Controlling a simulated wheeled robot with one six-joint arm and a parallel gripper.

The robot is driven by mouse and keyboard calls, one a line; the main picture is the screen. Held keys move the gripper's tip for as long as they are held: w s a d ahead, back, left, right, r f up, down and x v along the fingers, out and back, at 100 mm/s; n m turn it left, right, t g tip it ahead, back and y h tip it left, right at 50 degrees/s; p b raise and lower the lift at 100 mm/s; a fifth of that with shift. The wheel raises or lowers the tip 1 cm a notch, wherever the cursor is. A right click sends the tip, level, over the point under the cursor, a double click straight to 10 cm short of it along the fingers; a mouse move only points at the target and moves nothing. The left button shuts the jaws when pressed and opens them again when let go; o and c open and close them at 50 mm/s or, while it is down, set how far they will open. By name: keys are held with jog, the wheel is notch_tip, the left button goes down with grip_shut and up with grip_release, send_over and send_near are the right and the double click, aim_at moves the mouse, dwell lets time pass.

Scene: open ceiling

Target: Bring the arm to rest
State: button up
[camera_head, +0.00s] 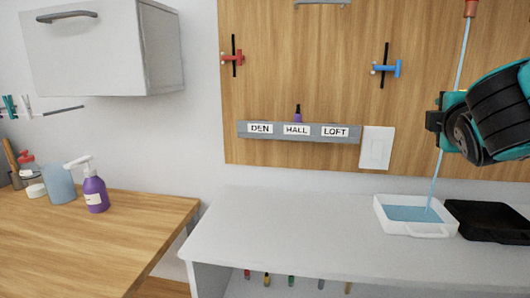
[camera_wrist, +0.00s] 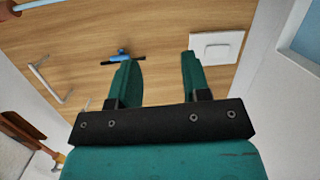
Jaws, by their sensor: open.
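My gripper (camera_wrist: 157,62) shows in the wrist view with its two teal fingers apart and nothing between them. Beyond the fingers is the wooden wall board (camera_wrist: 160,85). In the head view my teal and black arm comes in from the right edge and hangs in the air above the counter, in front of the board. The fingers cannot be made out clearly there.
A white tray (camera_head: 382,222) with blue inside and a black tray (camera_head: 500,236) stand on the grey counter (camera_head: 300,225). A thin light blue line (camera_head: 460,55) runs down past my arm to the white tray. The counter's left and middle are clear.

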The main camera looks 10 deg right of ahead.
jog(key=s+a+f+m+g+y+p, duration=0.1)
jog(key=s+a+f+m+g+y, duration=0.15)
jog(key=a+f+y, duration=0.45)
jog(key=s+a+f+m+g+y+p, duration=0.2)
jog(key=a+f+g+y, duration=0.15)
jog(key=a, duration=0.65)
jog(key=s+a+m+g+y+p, duration=0.1)
jog(key=s+a+g+y, duration=0.2)
jog(key=s+a+g, duration=0.5)
jog(key=s+a, duration=0.2)
jog(key=s, duration=0.5)
jog(key=shift+a+f+g, duration=0.3)
jog(key=shift+a+f, duration=0.05)
jog(key=shift+a, duration=0.05)
